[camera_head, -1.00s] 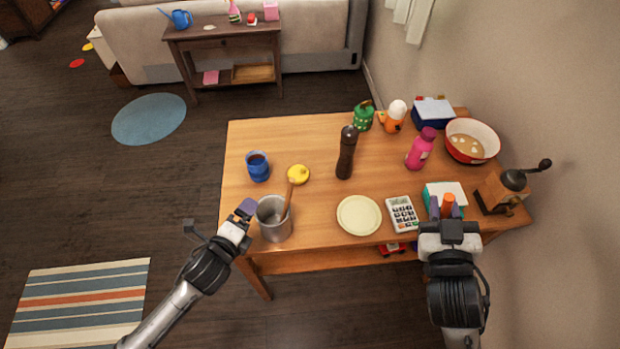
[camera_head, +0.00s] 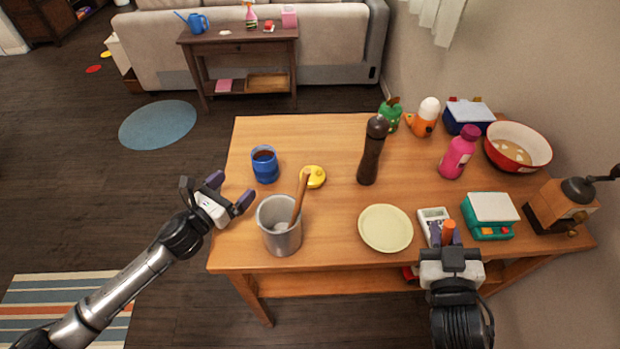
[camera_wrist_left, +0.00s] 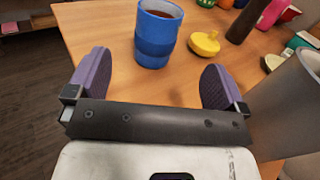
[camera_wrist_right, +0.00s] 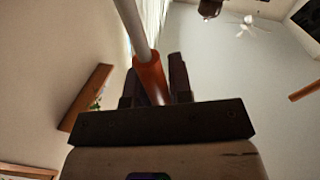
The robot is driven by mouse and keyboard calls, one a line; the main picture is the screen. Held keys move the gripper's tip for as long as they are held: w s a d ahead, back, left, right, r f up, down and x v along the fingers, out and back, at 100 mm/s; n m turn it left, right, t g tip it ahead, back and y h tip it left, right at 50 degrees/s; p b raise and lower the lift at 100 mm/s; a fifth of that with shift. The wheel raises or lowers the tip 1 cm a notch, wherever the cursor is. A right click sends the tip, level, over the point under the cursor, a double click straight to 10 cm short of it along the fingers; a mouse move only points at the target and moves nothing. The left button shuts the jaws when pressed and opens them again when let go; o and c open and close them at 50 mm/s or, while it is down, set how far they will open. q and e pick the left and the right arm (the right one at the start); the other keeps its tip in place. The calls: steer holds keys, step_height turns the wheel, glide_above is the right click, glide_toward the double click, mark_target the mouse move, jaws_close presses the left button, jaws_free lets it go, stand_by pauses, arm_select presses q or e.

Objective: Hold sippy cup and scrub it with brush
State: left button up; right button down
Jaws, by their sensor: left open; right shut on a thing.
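A blue cup (camera_head: 264,164) with dark reddish liquid stands upright near the table's left edge. In the left wrist view the cup (camera_wrist_left: 157,38) is ahead of the fingers, between them sideways, not touched. A yellow lid-like piece (camera_head: 314,177) lies to its right. My left gripper (camera_head: 230,191) is open and empty at the table's left edge, left of and nearer than the cup. My right gripper (camera_head: 447,236) is shut on an orange handle (camera_head: 448,228) near the front edge. In the right wrist view a pale shaft (camera_wrist_right: 132,25) extends from this handle (camera_wrist_right: 152,78); the head is out of view.
A metal canister (camera_head: 279,240) with a wooden-handled tool stands close to the left gripper. A cream plate (camera_head: 386,228), calculator (camera_head: 433,215), toy scale (camera_head: 490,212) and tall dark mill (camera_head: 372,152) stand on the table (camera_head: 330,215). The pink bottle (camera_head: 458,153) and bowl (camera_head: 517,147) are farther right.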

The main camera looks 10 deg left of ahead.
mark_target(256, 165)
arm_select(q)
steer(key=shift+w+d, duration=0.2)
steer(key=shift+w, duration=0.4)
steer(key=b+x, duration=0.1)
steer(key=x, duration=0.9)
steer(key=shift+w+d+b, duration=0.2)
steer(key=shift+w+b, duration=0.1)
steer(key=shift+c, duration=0.4)
steer(key=c, duration=0.9)
steer(key=shift+c, duration=0.2)
steer(key=o, duration=0.7)
steer(key=c, duration=0.8)
steer(key=shift+o, duration=0.2)
